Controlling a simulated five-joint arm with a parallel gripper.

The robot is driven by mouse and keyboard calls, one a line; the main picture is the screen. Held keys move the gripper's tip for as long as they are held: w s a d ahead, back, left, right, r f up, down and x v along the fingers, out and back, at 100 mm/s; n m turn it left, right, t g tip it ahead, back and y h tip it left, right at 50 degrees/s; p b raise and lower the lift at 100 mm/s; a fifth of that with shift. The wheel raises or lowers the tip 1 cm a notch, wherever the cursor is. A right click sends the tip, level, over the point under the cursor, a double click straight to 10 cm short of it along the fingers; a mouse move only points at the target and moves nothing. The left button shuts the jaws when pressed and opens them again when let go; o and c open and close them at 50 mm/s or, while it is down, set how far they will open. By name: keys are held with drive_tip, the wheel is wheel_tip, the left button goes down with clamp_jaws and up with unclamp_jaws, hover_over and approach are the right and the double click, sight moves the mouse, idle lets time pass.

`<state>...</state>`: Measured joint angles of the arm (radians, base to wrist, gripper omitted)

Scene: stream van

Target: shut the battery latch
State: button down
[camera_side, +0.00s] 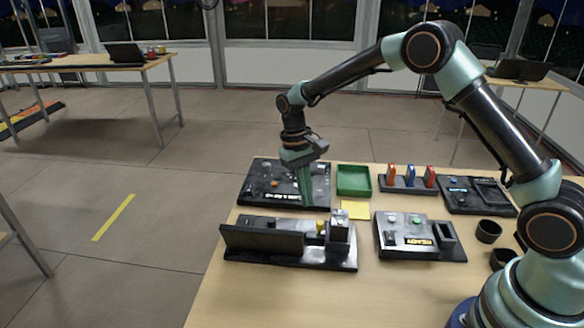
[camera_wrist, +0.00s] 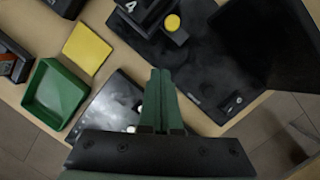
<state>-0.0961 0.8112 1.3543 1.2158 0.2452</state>
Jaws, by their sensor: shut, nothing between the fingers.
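A black device with a long upright panel (camera_side: 262,238) stands at the front left of the table in the side view. Its panel also shows at the right of the wrist view (camera_wrist: 275,40). A yellow knob (camera_side: 320,226) sits by a grey block at its right end; the knob shows at the top of the wrist view (camera_wrist: 172,22). I cannot tell for certain which part is the battery latch. My gripper (camera_side: 307,203) is shut and empty, pointing down above the table behind this device. Its green fingers are together in the wrist view (camera_wrist: 160,78), apart from the knob.
A black panel board (camera_side: 257,185) lies behind, partly under my gripper. A green tray (camera_side: 354,192), a yellow pad (camera_side: 355,209), a holder with red and blue pieces (camera_side: 407,188) and a lit-display box (camera_side: 420,250) stand to the right. The table's front strip is clear.

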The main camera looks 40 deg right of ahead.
drive_tip(key=v, duration=0.9)
drive_tip(key=shift+d, duration=0.25)
drive_tip(key=s+d+r+t, duration=0.2)
drive_tip(key=s+r+t, duration=0.2)
drive_tip(key=s+r, duration=0.5)
drive_tip(key=s+d+n+t, duration=0.1)
drive_tip(key=s+t, duration=0.3)
drive_tip(key=s, duration=0.6)
drive_tip(key=shift+d+r+n, duration=0.25)
drive_tip(key=shift+d+n, duration=0.15)
drive_tip(key=shift+d, duration=0.15)
